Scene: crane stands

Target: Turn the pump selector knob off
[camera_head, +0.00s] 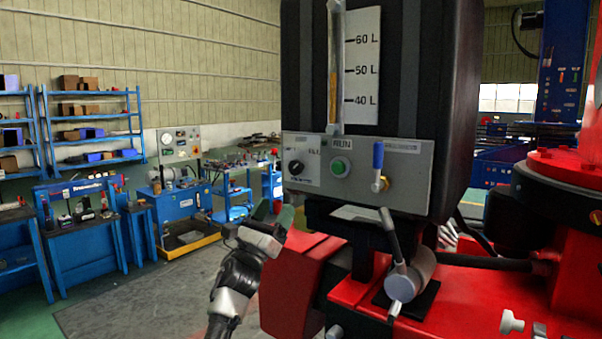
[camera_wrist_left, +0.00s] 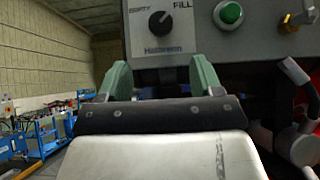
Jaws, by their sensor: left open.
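The black selector knob (camera_head: 296,167) is on the left of the grey control panel (camera_head: 408,172), below a black tank. In the left wrist view the knob (camera_wrist_left: 161,24) sits between the labels EMPTY and FILL; its small light mark appears to point up and right, towards FILL. My left gripper (camera_head: 273,210) is below and left of the panel. In the left wrist view its two green fingers (camera_wrist_left: 160,78) stand apart with nothing between them, below the knob and not touching it. My right gripper is not in view.
Right of the knob are a green button (camera_head: 340,167) and a blue-handled valve (camera_head: 378,165). A metal lever (camera_head: 393,240) rises below the panel, above red machinery (camera_head: 290,285). Blue workbenches (camera_head: 85,225) stand far left. The space left of the panel is clear.

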